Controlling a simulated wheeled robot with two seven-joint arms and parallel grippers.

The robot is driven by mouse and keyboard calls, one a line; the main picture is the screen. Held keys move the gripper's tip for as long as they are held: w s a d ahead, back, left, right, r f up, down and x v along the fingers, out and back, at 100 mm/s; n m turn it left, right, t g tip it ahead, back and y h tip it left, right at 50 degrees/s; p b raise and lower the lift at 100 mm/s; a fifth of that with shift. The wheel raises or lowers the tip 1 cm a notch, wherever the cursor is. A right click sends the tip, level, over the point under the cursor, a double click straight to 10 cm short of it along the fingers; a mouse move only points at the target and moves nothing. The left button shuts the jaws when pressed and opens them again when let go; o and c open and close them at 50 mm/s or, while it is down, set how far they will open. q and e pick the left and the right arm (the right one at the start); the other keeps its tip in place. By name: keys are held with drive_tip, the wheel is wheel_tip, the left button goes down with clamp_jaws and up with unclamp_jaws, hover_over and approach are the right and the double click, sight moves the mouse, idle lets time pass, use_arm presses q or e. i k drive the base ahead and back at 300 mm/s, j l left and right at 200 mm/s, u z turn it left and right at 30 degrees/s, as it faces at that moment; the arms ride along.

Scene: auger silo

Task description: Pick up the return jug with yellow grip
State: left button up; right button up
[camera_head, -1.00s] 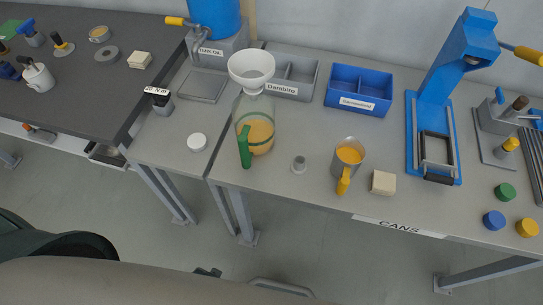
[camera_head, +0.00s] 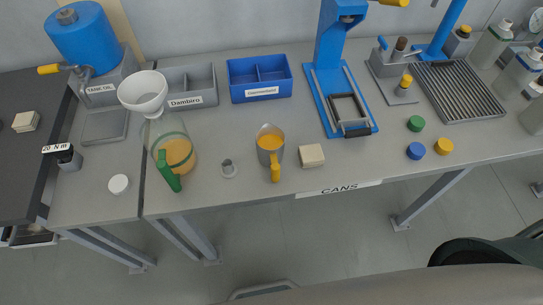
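The return jug (camera_head: 269,146) is a grey metal jug with a yellow grip (camera_head: 275,172) that points toward the table's front edge. It stands upright on the grey bench and holds orange-yellow liquid. Neither of my grippers shows in the head view.
Left of the jug stand a small grey ring piece (camera_head: 228,168) and a large clear jug with a green grip (camera_head: 178,154), a white funnel (camera_head: 143,92) above it. A cream block (camera_head: 311,155) lies close on the right. A blue bin (camera_head: 259,79) and blue press (camera_head: 339,75) stand behind.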

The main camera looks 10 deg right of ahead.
sight(270, 140)
drive_tip(key=j+z, duration=0.1)
drive_tip(key=j, duration=0.4)
drive_tip(key=j+z, duration=0.1)
drive_tip(key=j, duration=0.4)
drive_tip(key=j+z, duration=0.15)
drive_tip(key=j, duration=0.3)
drive_tip(key=k+j+z, duration=0.1)
drive_tip(key=j, duration=0.4)
drive_tip(key=j+z, duration=0.1)
drive_tip(key=j, duration=0.4)
drive_tip(key=k+j+z, duration=0.1)
drive_tip(key=j, duration=0.35)
drive_tip(key=k+j+z, duration=0.1)
drive_tip(key=j, duration=0.35)
drive_tip(key=k+j+z, duration=0.1)
drive_tip(key=j, duration=0.35)
drive_tip(key=k, duration=0.05)
